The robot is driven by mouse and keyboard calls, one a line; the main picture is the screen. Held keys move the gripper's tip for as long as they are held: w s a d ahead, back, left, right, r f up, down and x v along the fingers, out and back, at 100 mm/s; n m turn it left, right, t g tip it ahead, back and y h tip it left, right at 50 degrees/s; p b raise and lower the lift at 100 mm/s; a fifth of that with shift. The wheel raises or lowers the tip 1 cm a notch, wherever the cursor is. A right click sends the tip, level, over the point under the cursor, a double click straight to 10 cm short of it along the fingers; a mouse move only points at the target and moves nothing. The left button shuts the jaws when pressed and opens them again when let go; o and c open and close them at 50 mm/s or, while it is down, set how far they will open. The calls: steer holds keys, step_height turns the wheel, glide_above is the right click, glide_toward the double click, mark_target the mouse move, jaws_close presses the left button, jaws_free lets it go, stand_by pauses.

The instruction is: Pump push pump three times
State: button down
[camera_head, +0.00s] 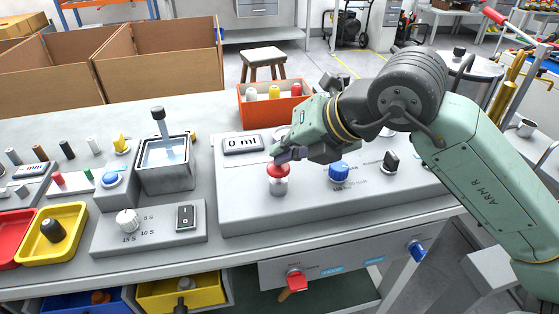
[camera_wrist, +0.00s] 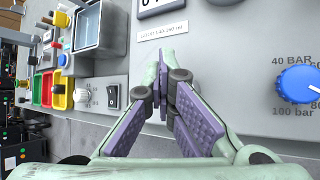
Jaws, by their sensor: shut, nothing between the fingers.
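The push pump (camera_head: 278,172) has a red knob on a pale stem and stands upright on the light grey panel. My gripper (camera_head: 284,155) is shut and empty, with its fingertips right at the top of the red knob in the head view. I cannot tell whether they touch it. In the wrist view the purple-padded fingers (camera_wrist: 163,92) come together at their tips, and the pump is hidden there. The display (camera_head: 243,144) behind the pump reads 0 ml.
A blue dial (camera_head: 339,173) and a black knob (camera_head: 391,161) sit right of the pump. A square water basin (camera_head: 165,161) and a switch box (camera_head: 148,229) stand to the left. An orange bin (camera_head: 274,104) with bottles is behind the panel.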

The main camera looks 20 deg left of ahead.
steer(key=shift+f, duration=0.3)
steer(key=shift+r, duration=1)
steer(key=shift+p, duration=0.3)
steer(key=shift+r+p, duration=1.15)
steer(key=shift+r, duration=1.85)
steer(key=shift+a, duration=0.1)
